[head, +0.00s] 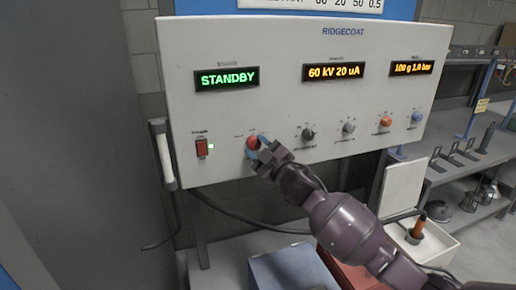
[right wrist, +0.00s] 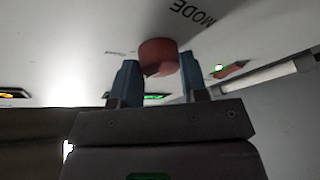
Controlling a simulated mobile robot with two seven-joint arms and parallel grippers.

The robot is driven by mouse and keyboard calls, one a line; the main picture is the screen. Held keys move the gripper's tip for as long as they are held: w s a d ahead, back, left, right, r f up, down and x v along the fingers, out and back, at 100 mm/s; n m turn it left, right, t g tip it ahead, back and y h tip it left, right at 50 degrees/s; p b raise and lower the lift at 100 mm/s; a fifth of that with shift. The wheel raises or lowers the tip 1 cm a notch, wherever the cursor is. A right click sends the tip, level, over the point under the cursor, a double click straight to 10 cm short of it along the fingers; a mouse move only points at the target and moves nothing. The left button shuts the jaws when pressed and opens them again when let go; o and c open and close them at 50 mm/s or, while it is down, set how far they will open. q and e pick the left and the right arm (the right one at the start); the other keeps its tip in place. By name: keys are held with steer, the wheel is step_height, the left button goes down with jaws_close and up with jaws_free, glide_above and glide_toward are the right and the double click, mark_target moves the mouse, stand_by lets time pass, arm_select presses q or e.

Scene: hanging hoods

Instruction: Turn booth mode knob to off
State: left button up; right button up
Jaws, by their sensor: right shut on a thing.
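The booth mode knob (head: 252,142) is a red round knob low on the left half of the white RIDGECOAT panel. My right gripper (head: 258,147) reaches it from the lower right, its blue fingers one on each side of it. In the right wrist view the red knob (right wrist: 158,57) sits between the two fingertips, near the MODE lettering, and the gripper is shut on it. The green display (head: 227,78) above reads STANDBY. The knob's pointer and some of its position labels cannot be read. My left gripper is not in view.
A red rocker switch (head: 202,148) with a green light is left of the knob. Black (head: 308,135), grey (head: 348,127), orange (head: 385,121) and blue (head: 417,117) knobs line the right. A pale vertical handle (head: 164,157) stands at the panel's left edge.

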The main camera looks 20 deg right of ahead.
steer(key=shift+n+g, duration=0.5)
steer(key=shift+n, duration=0.9)
steer(key=shift+y, duration=0.3)
steer(key=o, duration=0.9)
steer(key=b+v, duration=0.1)
steer(key=v, duration=0.4)
steer(key=b+v, duration=0.1)
steer(key=v, duration=0.4)
steer(key=shift+s+d+r, duration=0.15)
steer(key=shift+s, duration=0.25)
